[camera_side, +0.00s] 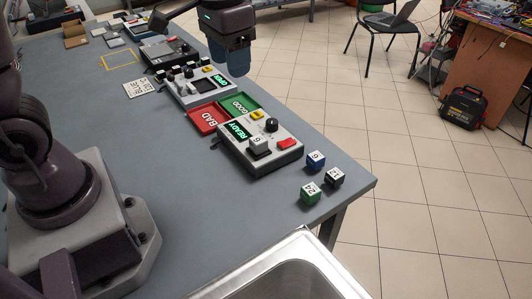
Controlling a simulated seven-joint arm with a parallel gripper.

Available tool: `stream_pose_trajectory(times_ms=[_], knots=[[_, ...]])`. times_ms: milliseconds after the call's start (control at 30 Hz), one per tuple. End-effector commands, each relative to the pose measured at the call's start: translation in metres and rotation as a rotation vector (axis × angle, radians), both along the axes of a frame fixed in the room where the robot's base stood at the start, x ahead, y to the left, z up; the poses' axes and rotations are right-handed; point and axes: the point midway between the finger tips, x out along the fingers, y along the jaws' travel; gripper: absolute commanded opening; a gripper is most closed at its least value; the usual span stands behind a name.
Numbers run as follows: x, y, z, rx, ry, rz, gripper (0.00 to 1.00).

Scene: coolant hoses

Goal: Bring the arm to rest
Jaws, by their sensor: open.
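My gripper (230,64) shows at the top centre, at the end of my dark purple arm. It hangs above the row of test boxes, and I see nothing held in it. Its fingertips are hard to make out at this size. My arm's base stands at the left on the grey table (110,130).
A box with a green READY display (237,131) holds a white cube (259,143). Red BAD (208,119) and green GOOD (238,105) trays lie behind it. Blue (316,160), black (334,178) and green (312,192) cubes sit near the table corner. A metal basin (290,268) is in front.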

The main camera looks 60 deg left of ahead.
Motion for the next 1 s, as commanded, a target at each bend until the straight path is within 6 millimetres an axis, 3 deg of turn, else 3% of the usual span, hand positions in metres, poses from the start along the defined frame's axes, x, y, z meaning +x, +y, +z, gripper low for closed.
stream_pose_trajectory(times_ms=[33,200,433,667,1000], knots=[[-0.018,-0.001,0.01,0.0,-0.041,0.0,0.53],[-0.071,-0.002,0.028,-0.004,-0.167,0.005,0.53],[-0.122,-0.003,0.039,-0.012,-0.323,0.006,0.53],[-0.133,-0.003,0.057,-0.014,-0.428,0.002,0.53],[-0.133,-0.004,0.059,-0.014,-0.432,0.001,0.53]])
